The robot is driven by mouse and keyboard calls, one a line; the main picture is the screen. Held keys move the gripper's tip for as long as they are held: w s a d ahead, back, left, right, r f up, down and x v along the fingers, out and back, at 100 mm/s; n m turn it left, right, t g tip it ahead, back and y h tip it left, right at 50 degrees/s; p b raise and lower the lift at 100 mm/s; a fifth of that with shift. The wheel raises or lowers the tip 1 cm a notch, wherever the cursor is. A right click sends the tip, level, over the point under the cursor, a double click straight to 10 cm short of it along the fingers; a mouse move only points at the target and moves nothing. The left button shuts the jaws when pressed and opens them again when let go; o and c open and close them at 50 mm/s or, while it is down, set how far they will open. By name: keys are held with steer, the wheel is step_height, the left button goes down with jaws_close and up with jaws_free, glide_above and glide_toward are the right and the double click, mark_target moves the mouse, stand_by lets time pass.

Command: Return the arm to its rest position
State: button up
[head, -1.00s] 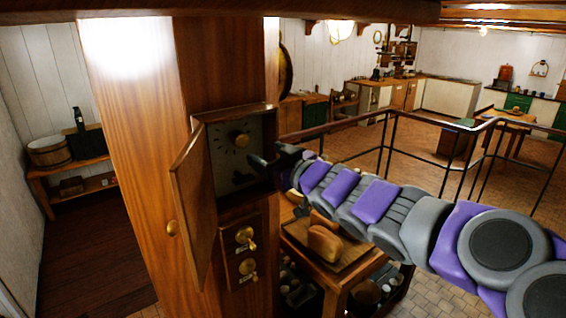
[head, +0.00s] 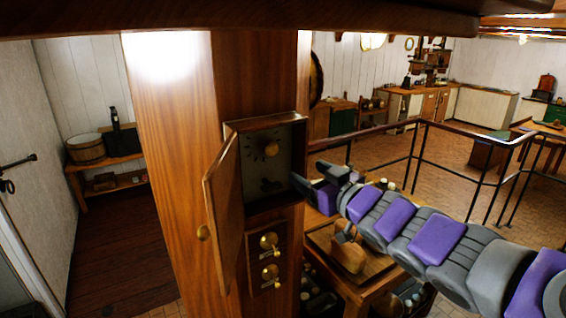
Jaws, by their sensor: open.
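My arm (head: 436,241), grey with purple panels, reaches in from the lower right of the head view toward a wooden column. My gripper (head: 305,177) is at its end, open, with nothing seen between its fingers. It is just right of an open box (head: 263,160) on the column, apart from the box's door.
Two brass switches (head: 269,258) sit on a panel below the box. A table with a loaf (head: 348,255) on a board stands under my arm. A dark railing (head: 462,131) runs behind it. A bench with a wooden bucket (head: 84,148) is at the left.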

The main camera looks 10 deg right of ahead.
steer(key=s+f+m+g+h+b, duration=0.25)
steer(key=s+f+g+b, duration=0.3)
steer(key=f, duration=0.85)
steer(key=s+f+m+g+h+b, duration=0.1)
steer(key=s+f+g+h+b, duration=0.4)
steer(key=f, duration=0.9)
steer(key=s+a+f+g+b, duration=0.2)
steer(key=s+f, duration=0.3)
steer(key=s, duration=0.4)
steer(key=s+a+f+m+g+y+b, duration=0.1)
steer(key=s+a+f+g+b, duration=0.1)
steer(key=s, duration=0.6)
steer(key=s+a+f+m+g+b, duration=0.1)
steer(key=s+f+g+b, duration=0.3)
steer(key=s+f, duration=0.4)
steer(key=shift+s+a+f+b, duration=0.25)
steer(key=shift+s+a+b, duration=0.25)
steer(key=shift+s, duration=0.3)
